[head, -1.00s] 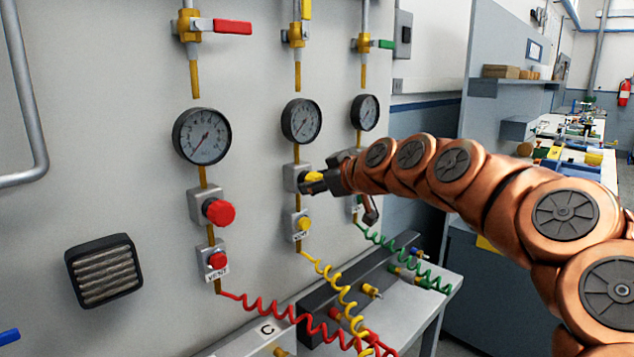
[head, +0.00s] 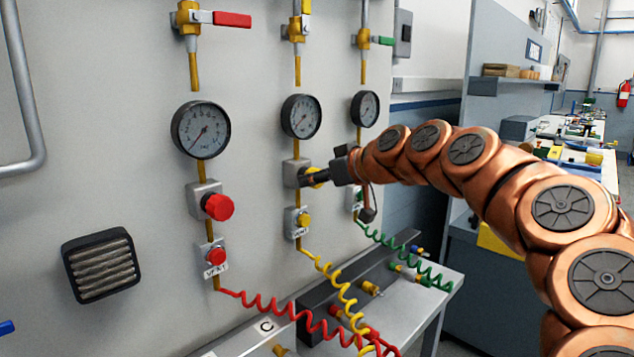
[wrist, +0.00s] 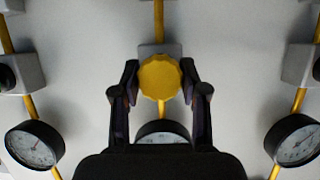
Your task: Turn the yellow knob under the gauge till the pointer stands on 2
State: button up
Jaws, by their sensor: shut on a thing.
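The yellow knob (wrist: 160,77) sits on a grey wall block under the middle gauge. My gripper (wrist: 160,72) has one finger on each side of the knob and is shut on it. In the head view the knob (head: 322,175) is partly covered by my gripper (head: 314,180). The middle gauge (head: 301,116) has a white dial and black rim. Its pointer appears to slant to the lower left, but its figures are too small to read. In the wrist view the gauge (wrist: 162,127) is mostly hidden behind my gripper's body.
The left gauge (head: 201,130) has a red knob (head: 218,207) below it. The right gauge (head: 365,108) is close behind my arm. A small yellow vent button (head: 303,220) sits just below the held knob. Coiled hoses (head: 340,290) hang over a bench (head: 420,315).

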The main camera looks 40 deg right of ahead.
jog(key=m+y, duration=0.2)
jog(key=m, duration=0.1)
jog(key=shift+d+b, duration=0.1)
jog(key=shift+b, duration=0.25)
jog(key=shift+m+y, duration=1.3)
jog(key=shift+m, duration=0.5)
jog(key=o, duration=1.1)
jog(key=shift+o, duration=0.2)
jog(key=shift+f, duration=0.1)
jog(key=v, duration=1.2)
